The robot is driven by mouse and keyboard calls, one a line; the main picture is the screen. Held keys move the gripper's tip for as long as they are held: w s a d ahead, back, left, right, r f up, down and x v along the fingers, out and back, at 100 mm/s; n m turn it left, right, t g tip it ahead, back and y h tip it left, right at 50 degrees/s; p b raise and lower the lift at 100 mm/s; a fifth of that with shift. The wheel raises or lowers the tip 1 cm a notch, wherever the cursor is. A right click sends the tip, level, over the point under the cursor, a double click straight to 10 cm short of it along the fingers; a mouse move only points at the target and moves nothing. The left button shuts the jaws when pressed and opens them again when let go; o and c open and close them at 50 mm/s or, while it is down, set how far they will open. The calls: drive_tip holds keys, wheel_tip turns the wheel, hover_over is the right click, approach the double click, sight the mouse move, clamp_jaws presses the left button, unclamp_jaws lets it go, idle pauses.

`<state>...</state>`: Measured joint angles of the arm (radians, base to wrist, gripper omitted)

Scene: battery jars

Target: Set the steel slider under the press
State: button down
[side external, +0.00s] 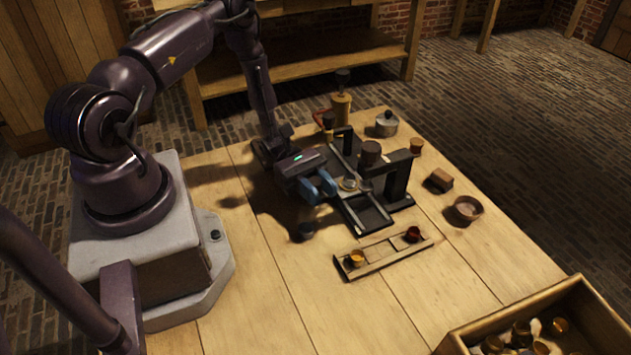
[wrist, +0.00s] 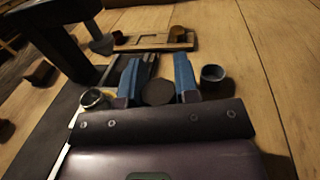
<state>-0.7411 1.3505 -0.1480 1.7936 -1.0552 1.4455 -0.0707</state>
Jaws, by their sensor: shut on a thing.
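The steel slider appears to be the bright narrow strip in the black frame (side external: 372,216); a small metallic round cup (side external: 349,184) sits at it, also in the wrist view (wrist: 96,99). The black press (side external: 397,178), with a dark round head (side external: 370,152), stands just right of the cup. My gripper (side external: 325,187) is low at the frame's left side, its blue fingers close to the cup. In the wrist view its fingers (wrist: 158,84) are shut on a dark round piece (wrist: 158,92). I cannot tell whether this piece belongs to the slider.
A dark cup (side external: 302,232) stands near my gripper. A wooden tray (side external: 384,255) holds a yellow cup and a red cup. A wooden crate (side external: 470,330) is front right.

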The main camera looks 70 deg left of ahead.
drive_tip(key=d, duration=0.6)
drive_tip(key=shift+d, duration=0.2)
drive_tip(key=c, duration=0.8)
unclamp_jaws()
drive_tip(key=shift+c, duration=0.2)
drive_tip(key=a, duration=0.4)
drive_tip(key=s+a, duration=0.1)
drive_tip(key=a, duration=0.3)
drive_tip(key=s+a, duration=0.1)
drive_tip(key=a, duration=0.3)
drive_tip(key=shift+s+a, duration=0.25)
drive_tip(key=shift+a, duration=0.15)
drive_tip(key=shift+r, duration=0.1)
